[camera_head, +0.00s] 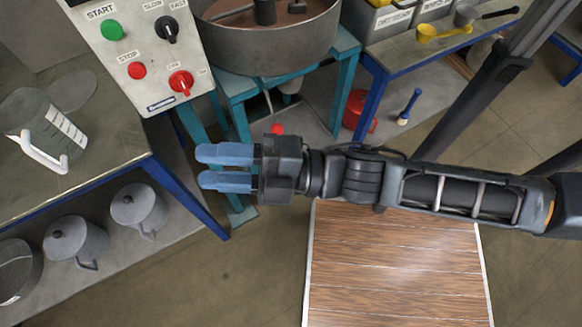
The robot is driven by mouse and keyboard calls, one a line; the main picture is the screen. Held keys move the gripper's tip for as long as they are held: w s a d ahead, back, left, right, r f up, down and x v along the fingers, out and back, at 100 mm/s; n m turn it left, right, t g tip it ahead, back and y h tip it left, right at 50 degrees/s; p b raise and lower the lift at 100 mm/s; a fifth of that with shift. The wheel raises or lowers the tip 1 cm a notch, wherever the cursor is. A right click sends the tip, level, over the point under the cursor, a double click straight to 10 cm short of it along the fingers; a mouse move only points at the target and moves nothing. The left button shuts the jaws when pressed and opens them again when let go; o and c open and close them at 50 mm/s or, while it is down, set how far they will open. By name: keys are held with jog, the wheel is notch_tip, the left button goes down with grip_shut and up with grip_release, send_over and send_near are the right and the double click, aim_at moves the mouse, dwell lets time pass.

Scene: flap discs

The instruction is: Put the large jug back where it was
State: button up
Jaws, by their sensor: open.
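The large jug (36,122) is a clear measuring jug with a white handle and white graduation marks. It stands on the grey top of the left table (105,140), and the left picture edge is close to it. My gripper (200,167) has two blue fingers pointing left, with a gap between them. It is open and empty, to the right of the jug and apart from it, past the table's blue right edge.
Lidded grey pots (75,242) stand on the shelf under the left table. A control panel (140,45) with buttons and a mixing pan (268,45) on a teal stand are behind my gripper. A right table (440,50) holds scoops. A wooden board (395,265) lies at lower right.

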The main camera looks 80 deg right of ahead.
jog(key=s+m+g+h, duration=0.2)
jog(key=s+m+g, duration=0.3)
jog(key=s+m, duration=0.7)
jog(key=m, duration=0.3)
jog(key=shift+f+m, duration=0.15)
jog(key=shift+m, duration=0.25)
jog(key=shift+d, duration=0.2)
